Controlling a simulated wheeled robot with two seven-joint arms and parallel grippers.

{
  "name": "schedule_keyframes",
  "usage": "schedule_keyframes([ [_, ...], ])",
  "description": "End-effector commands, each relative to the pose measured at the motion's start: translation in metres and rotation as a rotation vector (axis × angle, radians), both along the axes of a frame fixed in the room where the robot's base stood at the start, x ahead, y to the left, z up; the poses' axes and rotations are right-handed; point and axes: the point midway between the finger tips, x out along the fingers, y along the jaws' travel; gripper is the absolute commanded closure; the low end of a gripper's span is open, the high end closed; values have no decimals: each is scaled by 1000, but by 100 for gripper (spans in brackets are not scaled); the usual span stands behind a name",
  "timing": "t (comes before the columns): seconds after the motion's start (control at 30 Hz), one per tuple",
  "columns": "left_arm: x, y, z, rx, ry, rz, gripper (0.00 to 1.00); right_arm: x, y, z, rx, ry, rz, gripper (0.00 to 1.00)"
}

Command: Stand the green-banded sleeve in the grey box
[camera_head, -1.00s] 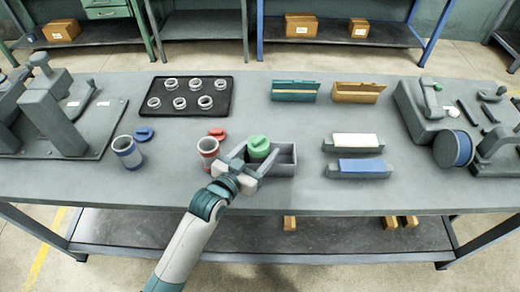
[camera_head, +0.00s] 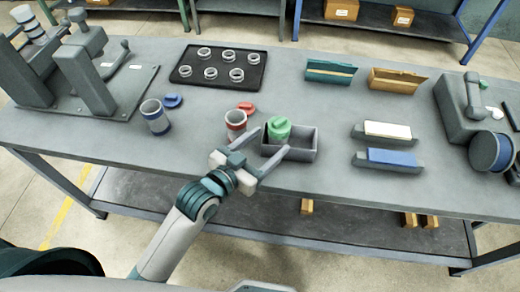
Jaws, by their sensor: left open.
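The green-banded sleeve (camera_head: 279,129) stands upright in the left part of the grey box (camera_head: 304,152), with a green lid-like piece on top. Its lower part is hidden by the box wall. My left gripper (camera_head: 268,158) is open, its two fingers spread in front of and beside the box. It holds nothing and looks apart from the sleeve. My right gripper is not in view.
A red-banded sleeve (camera_head: 235,124) stands just left of the box, close to my left finger, with a red cap (camera_head: 245,107) behind it. A blue-banded sleeve (camera_head: 155,117) stands further left. A black tray (camera_head: 190,75) holds several rings. Blue (camera_head: 391,157) and white blocks lie right.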

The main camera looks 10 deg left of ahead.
Motion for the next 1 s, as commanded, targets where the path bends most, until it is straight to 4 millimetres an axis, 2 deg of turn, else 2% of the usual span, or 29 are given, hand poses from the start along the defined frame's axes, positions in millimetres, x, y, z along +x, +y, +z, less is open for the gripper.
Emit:
schedule_keyframes([
  [0.1, -13, 8, 2, 0, -1, 0, 35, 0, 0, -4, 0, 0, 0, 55],
  [0.3, -22, 12, 6, -1, 0, 0, 35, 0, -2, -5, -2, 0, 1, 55],
  [1.0, -22, 12, 7, -1, -3, 0, 35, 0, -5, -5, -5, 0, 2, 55],
])
